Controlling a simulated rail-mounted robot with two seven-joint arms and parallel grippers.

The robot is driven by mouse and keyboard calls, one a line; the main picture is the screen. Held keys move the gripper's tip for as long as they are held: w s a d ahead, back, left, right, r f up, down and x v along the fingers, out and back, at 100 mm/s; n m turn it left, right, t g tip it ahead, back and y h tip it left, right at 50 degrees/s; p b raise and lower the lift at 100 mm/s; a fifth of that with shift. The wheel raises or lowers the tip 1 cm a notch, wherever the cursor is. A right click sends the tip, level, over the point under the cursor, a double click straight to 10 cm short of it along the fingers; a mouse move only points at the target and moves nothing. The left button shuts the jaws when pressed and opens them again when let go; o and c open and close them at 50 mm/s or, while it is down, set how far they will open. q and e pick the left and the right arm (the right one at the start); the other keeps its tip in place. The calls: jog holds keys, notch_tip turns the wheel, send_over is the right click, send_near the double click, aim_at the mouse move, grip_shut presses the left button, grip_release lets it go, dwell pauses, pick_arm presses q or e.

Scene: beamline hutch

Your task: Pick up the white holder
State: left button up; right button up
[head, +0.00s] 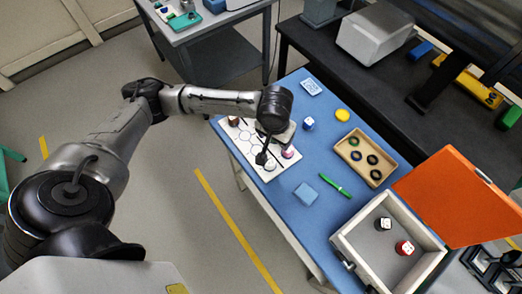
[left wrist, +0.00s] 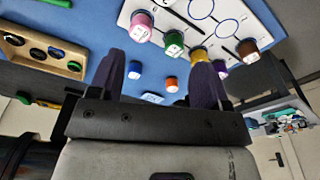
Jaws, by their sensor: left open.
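A small white holder (head: 270,165) appears to stand on the white board (head: 249,150) near its front corner, partly hidden by my left gripper (head: 263,156). My left gripper is open and empty above the board; I cannot tell how high. In the left wrist view, its two dark fingers (left wrist: 158,78) point up the picture, apart. A pink holder (left wrist: 141,27), a green holder (left wrist: 173,45), a yellow holder (left wrist: 198,54) and a brown holder (left wrist: 247,50) stand on the board there. A white bit (left wrist: 169,3) at the top edge may be the white holder. My right gripper is not in view.
A blue holder (head: 308,123) stands on the blue table mat beside the board. A wooden tray (head: 347,157), green pen (head: 335,186), blue pad (head: 305,195) and yellow disc (head: 342,115) lie rightward. An open grey box (head: 352,257) with orange lid (head: 455,198) holds black and red holders.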

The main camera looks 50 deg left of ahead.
pick_arm(q)
jog(key=n, duration=0.3)
jog(key=n+g+b, duration=0.1)
jog(key=n+b, duration=0.1)
jog(key=n, duration=0.4)
send_over(270, 161)
notch_tip(270, 161, down, 8)
jog(key=shift+r, duration=0.25)
jog(key=shift+f+b, duration=0.45)
jog(key=shift+f, duration=2.8)
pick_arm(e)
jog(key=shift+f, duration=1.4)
pick_arm(q)
jog(key=shift+c, duration=0.4)
jog(key=c, duration=1)
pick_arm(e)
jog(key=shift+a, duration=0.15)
pick_arm(q)
jog(key=shift+o, duration=0.2)
jog(key=shift+r, duration=0.1)
